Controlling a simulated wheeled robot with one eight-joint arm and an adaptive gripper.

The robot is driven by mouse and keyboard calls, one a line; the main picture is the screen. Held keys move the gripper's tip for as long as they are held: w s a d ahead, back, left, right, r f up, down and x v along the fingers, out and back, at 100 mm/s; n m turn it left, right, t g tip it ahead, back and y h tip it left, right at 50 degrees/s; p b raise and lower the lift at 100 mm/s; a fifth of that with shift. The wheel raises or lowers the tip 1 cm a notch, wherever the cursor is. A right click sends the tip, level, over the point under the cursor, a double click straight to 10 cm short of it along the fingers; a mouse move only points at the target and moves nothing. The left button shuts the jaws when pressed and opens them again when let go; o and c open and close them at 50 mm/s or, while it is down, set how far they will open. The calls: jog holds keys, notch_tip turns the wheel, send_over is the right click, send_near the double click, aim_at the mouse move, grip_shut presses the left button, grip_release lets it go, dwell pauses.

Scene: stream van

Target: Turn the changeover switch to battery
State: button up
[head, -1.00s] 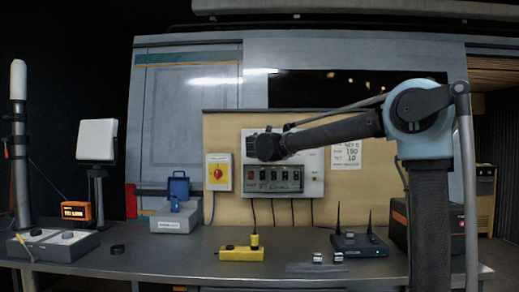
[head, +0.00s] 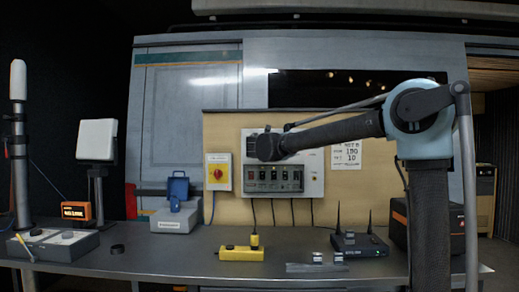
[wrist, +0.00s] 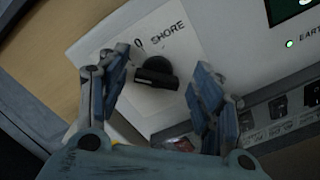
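The changeover switch is a black knob (wrist: 157,73) on a white plate, seen in the wrist view. The labels "0" and "SHORE" show beside it; no battery label is readable. The knob's bar lies nearly level in the picture, and I cannot tell which end points. My gripper (wrist: 160,66) is open, with one blue-padded finger on each side of the knob and gaps to it. In the head view, my gripper (head: 264,146) is in front of the grey switch panel (head: 316,160) and hides the knob.
A row of black breakers (wrist: 281,110) lies right of the gripper. A yellow box with a red rotary switch (head: 218,172) is mounted left of the panel. On the bench below are a yellow power strip (head: 241,254), a router (head: 360,246) and a grey case (head: 176,220).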

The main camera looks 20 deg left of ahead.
jog(key=shift+s, duration=0.1)
jog(key=v, duration=1.1)
jog(key=shift+s+d, duration=0.2)
jog(key=shift+s, duration=0.15)
